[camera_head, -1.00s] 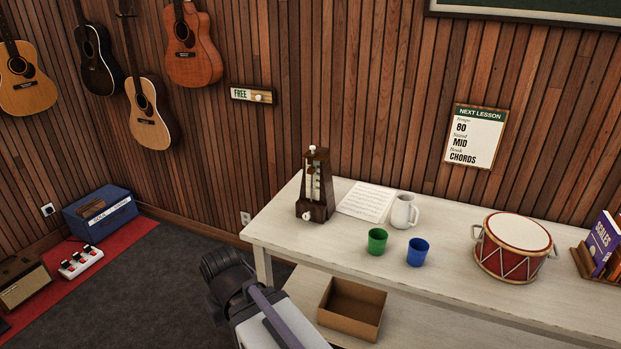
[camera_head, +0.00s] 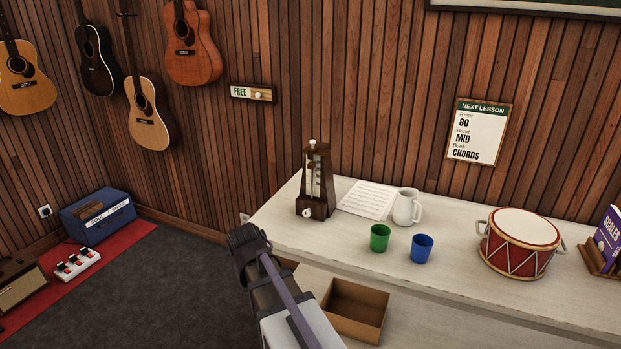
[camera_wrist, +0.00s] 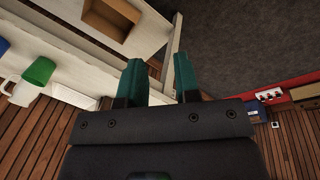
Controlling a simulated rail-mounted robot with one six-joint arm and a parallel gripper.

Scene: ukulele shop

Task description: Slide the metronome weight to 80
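The metronome (camera_head: 316,185) is a dark wooden pyramid standing upright at the left end of the white table. Its pale scale and rod face front, with a white knob on top and another low on the front. The weight on the rod is too small to read against the scale. A framed sign (camera_head: 480,131) on the wall reads 80, MID, CHORDS. In the wrist view my gripper (camera_wrist: 160,82) has two green fingers spread apart with nothing between them. In the head view my arm is in front of the table's left end, apart from the metronome; the fingers are not clear there.
On the table (camera_head: 465,222) stand a music sheet (camera_head: 368,199), a white mug (camera_head: 406,207), a green cup (camera_head: 379,237), a blue cup (camera_head: 421,248) and a red drum (camera_head: 521,243). A cardboard box (camera_head: 355,310) sits below.

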